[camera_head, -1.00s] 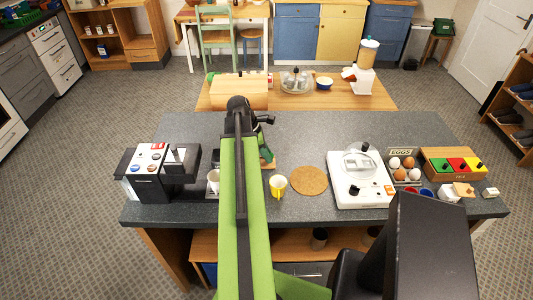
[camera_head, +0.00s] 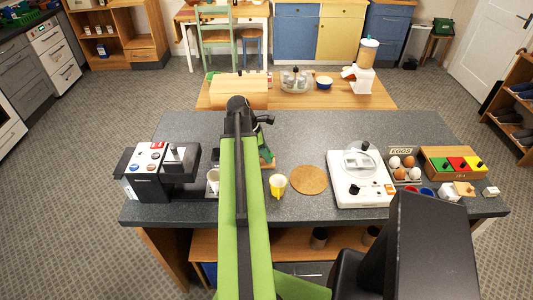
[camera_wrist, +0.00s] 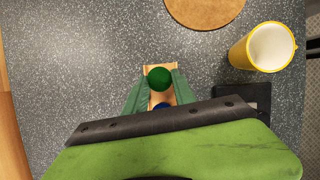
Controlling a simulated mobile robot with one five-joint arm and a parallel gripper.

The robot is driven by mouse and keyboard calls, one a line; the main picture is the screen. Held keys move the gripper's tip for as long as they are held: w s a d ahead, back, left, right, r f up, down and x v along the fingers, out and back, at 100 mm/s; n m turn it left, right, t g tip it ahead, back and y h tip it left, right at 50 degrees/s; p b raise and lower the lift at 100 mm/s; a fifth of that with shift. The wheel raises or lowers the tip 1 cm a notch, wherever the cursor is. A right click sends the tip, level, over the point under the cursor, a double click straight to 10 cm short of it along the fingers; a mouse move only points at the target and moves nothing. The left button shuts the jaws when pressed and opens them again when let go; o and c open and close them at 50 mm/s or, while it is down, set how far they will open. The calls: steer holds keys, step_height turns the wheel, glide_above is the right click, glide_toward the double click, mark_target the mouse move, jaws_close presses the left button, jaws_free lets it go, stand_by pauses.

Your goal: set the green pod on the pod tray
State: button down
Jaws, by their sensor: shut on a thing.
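The green pod (camera_wrist: 158,78) shows in the wrist view between the two green fingers of my gripper (camera_wrist: 160,87), which is shut on it. Below it is a narrow wooden tray (camera_wrist: 151,69), which looks like the pod tray. A blue pod (camera_wrist: 163,106) shows just behind the green one, partly hidden by my gripper. I cannot tell whether the green pod touches the tray. In the head view my arm hides the pods and most of the tray; a wooden edge (camera_head: 268,164) shows right of the arm.
A yellow cup (camera_wrist: 268,47) stands right of the gripper, near a round cork mat (camera_head: 308,180). A coffee machine (camera_head: 152,172) stands left on the grey counter (camera_head: 330,125). A white appliance (camera_head: 360,180), eggs and a coloured box stand right. The counter's back is clear.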

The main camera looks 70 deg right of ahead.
steer(key=shift+f, duration=0.25)
steer(key=c, duration=0.9)
jaws_free()
steer(key=shift+c, duration=0.2)
steer(key=shift+o, duration=0.4)
steer(key=o, duration=0.4)
step_height(320, 180, up, 8)
steer(key=p, duration=0.7)
steer(key=shift+r+p, duration=0.1)
steer(key=shift+p, duration=0.25)
